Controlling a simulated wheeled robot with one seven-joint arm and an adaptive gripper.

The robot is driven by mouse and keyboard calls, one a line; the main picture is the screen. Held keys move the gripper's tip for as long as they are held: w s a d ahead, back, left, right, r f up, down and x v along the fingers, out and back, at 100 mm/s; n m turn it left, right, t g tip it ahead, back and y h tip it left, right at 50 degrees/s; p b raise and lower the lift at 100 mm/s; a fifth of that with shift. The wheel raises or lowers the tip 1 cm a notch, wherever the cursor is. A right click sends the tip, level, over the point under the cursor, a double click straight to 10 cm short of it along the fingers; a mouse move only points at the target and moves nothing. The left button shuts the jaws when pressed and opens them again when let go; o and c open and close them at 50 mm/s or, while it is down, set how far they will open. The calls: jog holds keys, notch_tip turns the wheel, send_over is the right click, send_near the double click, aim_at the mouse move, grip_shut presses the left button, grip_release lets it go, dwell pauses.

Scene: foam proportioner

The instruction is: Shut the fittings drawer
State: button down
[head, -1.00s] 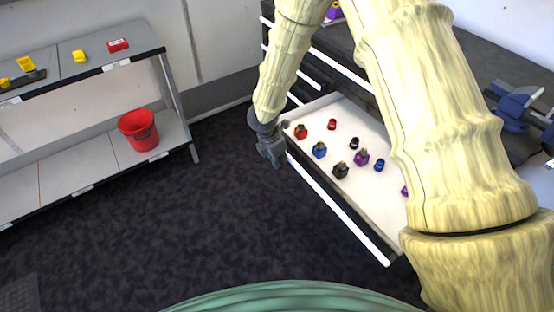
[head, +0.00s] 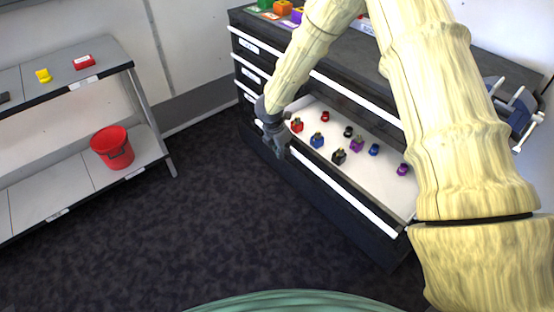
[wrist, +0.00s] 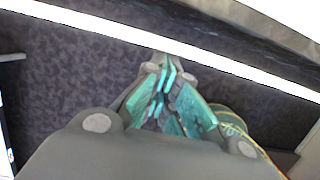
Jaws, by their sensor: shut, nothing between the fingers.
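The fittings drawer (head: 382,187) is part of a dark cabinet and stands partly open, with a white inside holding several small red, blue, black and purple fittings. Its front has a long white handle strip (head: 345,187), which also crosses the wrist view (wrist: 120,35). My gripper (head: 277,150) is at the left end of the drawer front, on its outer side. In the wrist view my gripper (wrist: 165,85) is shut and empty, its fingertips close to the white strip. I cannot tell whether they touch it. My arm hides part of the drawer's right side.
The cabinet (head: 250,50) has more shut drawers with white strips, and coloured blocks on top. A grey shelf unit (head: 95,185) at the left holds a red bucket (head: 113,148). Dark floor between them is clear. Blue clamp-like parts (head: 520,110) are at the right.

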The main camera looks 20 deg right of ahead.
jog(key=w+d, duration=0.2)
jog(key=d, duration=0.4)
jog(key=w+d, duration=0.3)
jog(key=d, duration=0.3)
jog(key=w+d, duration=0.3)
jog(key=d, duration=0.3)
jog(key=shift+w+d, duration=0.2)
jog(key=shift+w, duration=0.05)
jog(key=shift+a, duration=0.1)
